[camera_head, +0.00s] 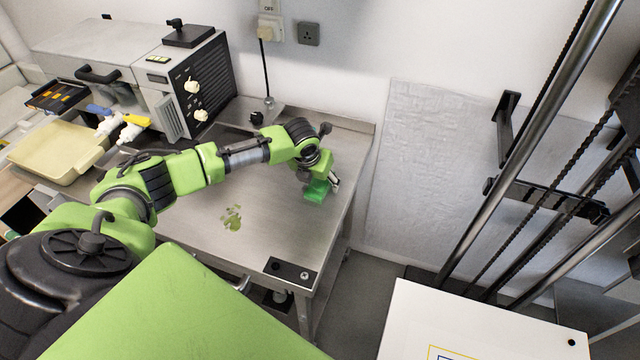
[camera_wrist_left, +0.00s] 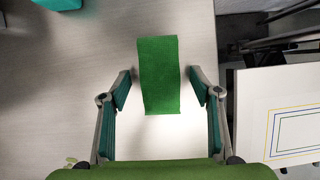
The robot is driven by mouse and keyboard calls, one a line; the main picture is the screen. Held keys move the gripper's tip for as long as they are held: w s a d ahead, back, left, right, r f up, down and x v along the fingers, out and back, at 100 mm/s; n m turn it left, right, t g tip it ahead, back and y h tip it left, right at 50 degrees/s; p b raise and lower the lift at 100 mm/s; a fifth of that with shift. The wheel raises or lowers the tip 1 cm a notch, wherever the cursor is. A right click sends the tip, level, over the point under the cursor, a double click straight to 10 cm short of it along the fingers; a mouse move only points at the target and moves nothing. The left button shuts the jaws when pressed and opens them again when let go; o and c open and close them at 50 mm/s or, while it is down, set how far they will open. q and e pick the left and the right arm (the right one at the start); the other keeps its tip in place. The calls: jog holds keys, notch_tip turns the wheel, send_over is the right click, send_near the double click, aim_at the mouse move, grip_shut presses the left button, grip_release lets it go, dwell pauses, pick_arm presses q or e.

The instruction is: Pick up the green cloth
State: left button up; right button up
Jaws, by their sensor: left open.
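The green cloth (camera_head: 317,191) lies on the metal table (camera_head: 262,215) near its right edge, partly hidden by my left gripper (camera_head: 334,183). In the left wrist view the cloth (camera_wrist_left: 158,75) is a flat green strip running away from the camera. My left gripper (camera_wrist_left: 160,90) is open there. One finger stands on each side of the cloth's near part, with a gap on both sides. How high the fingertips are above the table is hard to tell. My right gripper is in neither view.
A grey machine with knobs (camera_head: 190,90) stands at the back left, beside a pale tray (camera_head: 60,152). A green stain (camera_head: 232,217) marks the tabletop. Metal columns (camera_head: 530,140) and a white panel (camera_head: 470,325) are at the right. A teal object (camera_wrist_left: 58,4) shows at the wrist view's top left.

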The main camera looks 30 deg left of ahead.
aim_at(318, 182)
pick_arm(q)
jog(key=c, duration=1.2)
jog(key=shift+r+b, duration=0.45)
jog(key=shift+r, duration=0.1)
notch_tip(318, 182, up, 3)
jog(key=shift+s+a+b, duration=0.1)
jog(key=shift+s+b, duration=0.05)
jog(key=shift+b, duration=0.55)
jog(key=s+r, duration=0.2)
jog(key=s+r+b, duration=0.1)
jog(key=s+r, duration=0.1)
jog(key=r, duration=0.1)
jog(key=shift+s+a+r, duration=0.1)
jog(key=shift+s+a, duration=0.1)
jog(key=shift+s, duration=0.1)
jog(key=s+r, duration=0.1)
jog(key=s, duration=0.2)
jog(key=s+r+b, duration=0.1)
jog(key=s+r, duration=0.1)
jog(key=s, duration=0.1)
jog(key=s+r+b, duration=0.1)
jog(key=s, duration=0.2)
jog(key=shift+a+r, duration=0.15)
jog(key=shift+a, duration=0.1)
